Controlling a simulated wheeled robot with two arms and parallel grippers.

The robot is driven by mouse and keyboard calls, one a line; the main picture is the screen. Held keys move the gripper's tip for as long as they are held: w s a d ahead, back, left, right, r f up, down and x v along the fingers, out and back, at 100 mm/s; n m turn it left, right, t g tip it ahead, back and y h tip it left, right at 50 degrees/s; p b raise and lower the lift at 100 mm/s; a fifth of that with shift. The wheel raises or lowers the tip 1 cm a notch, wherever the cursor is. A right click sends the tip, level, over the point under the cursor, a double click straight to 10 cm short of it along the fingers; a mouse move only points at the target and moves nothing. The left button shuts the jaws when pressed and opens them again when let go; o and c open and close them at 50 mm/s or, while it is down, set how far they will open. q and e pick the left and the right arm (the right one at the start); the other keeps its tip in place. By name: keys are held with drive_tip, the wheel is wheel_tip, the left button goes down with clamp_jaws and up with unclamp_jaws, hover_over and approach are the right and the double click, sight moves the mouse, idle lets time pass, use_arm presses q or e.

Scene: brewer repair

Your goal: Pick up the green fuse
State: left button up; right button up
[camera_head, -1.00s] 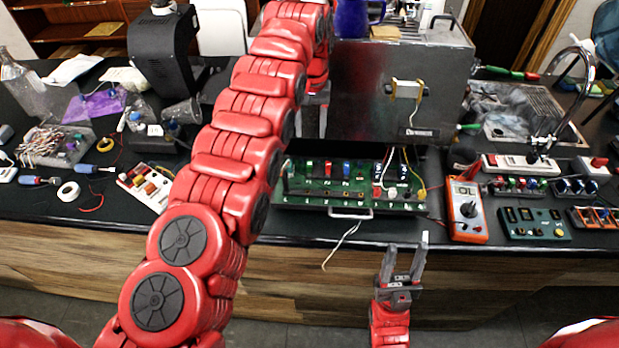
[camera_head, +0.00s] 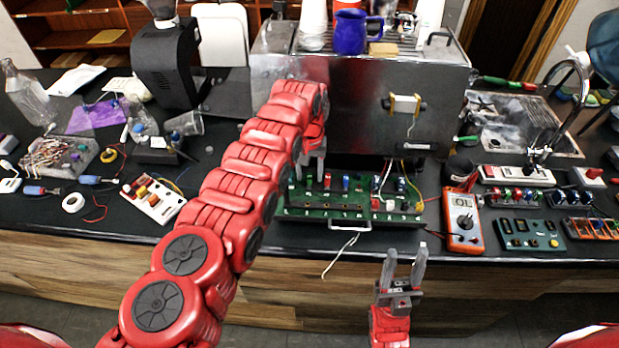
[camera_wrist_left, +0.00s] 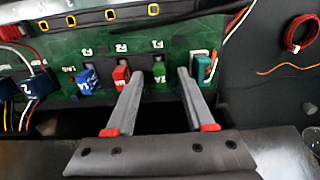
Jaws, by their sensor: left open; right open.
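My left gripper (camera_head: 311,172) is open over the left part of the green circuit board (camera_head: 350,214). A blue fuse (camera_wrist_left: 87,82) sits beside the red one. My right gripper (camera_head: 404,268) is open and empty before the table edge.
The metal brewer housing (camera_head: 350,95) stands right behind the board, with a blue mug (camera_head: 350,32) on top. A multimeter (camera_head: 461,220) lies right of the board. Wires run over the board's right part, and a loose white wire (camera_head: 340,256) hangs at the front.

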sight(309, 176)
use_arm(q)
clamp_jaws()
idle(0.3)
drive_tip(key=shift+w+r+p, duration=0.1)
drive_tip(key=shift+r+p, duration=0.4)
drive_tip(key=shift+r, duration=0.15)
wheel_tip(309, 176, up, 3)
drive_tip(key=shift+p, duration=0.95)
drive_tip(key=s+p, duration=0.2)
drive_tip(key=p, duration=0.2)
drive_tip(key=shift+s+a, duration=0.1)
drive_tip(key=shift+s, duration=0.05)
drive_tip(key=s+p, duration=0.5)
drive_tip(key=s, duration=0.8)
drive_tip(key=shift+s+r, duration=0.35)
drive_tip(key=shift+s, duration=0.05)
